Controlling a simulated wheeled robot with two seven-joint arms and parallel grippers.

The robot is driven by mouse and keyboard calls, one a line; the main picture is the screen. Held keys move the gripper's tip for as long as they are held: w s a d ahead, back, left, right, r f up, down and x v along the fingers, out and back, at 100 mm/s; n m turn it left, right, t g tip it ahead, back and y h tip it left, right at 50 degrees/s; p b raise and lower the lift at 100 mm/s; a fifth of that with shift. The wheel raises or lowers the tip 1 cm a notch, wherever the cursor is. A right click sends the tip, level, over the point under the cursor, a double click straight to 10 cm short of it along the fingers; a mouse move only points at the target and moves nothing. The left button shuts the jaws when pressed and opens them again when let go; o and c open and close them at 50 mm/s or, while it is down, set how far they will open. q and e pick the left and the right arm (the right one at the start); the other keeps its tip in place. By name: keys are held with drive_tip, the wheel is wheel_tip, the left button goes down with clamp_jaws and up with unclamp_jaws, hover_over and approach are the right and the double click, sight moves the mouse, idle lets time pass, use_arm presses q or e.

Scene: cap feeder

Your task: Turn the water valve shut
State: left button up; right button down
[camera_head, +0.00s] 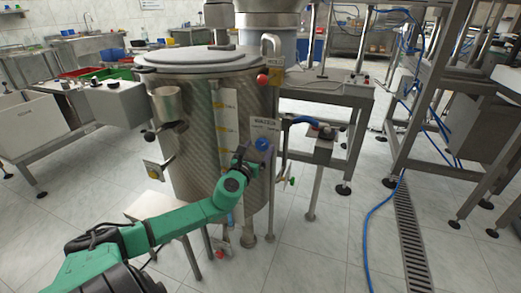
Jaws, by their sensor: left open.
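A round blue knob (263,144), which looks like the water valve, sits on the right front of a large steel tank (195,120), just under a small white label. My left arm, green, reaches in from the lower left. My left gripper (250,163) is at the tank's front, just below and left of the blue knob, and open. It is small and dark here, so I cannot tell whether its fingers touch the knob or are around it. My right gripper is not in view.
A red knob (262,80) sits higher on the tank, and a steel cup (167,104) is fixed at its left. A grey control box (114,103) stands left of the tank. A blue hose (372,225) lies on the tiled floor beside a drain grate (411,235). Floor at right front is mostly clear.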

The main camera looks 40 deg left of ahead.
use_arm(q)
drive_tip(key=shift+w+a, duration=0.2)
drive_tip(key=shift+w, duration=0.5)
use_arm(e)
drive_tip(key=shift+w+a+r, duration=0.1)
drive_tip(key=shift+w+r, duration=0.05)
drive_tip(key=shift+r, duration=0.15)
use_arm(q)
drive_tip(key=c, duration=1.4)
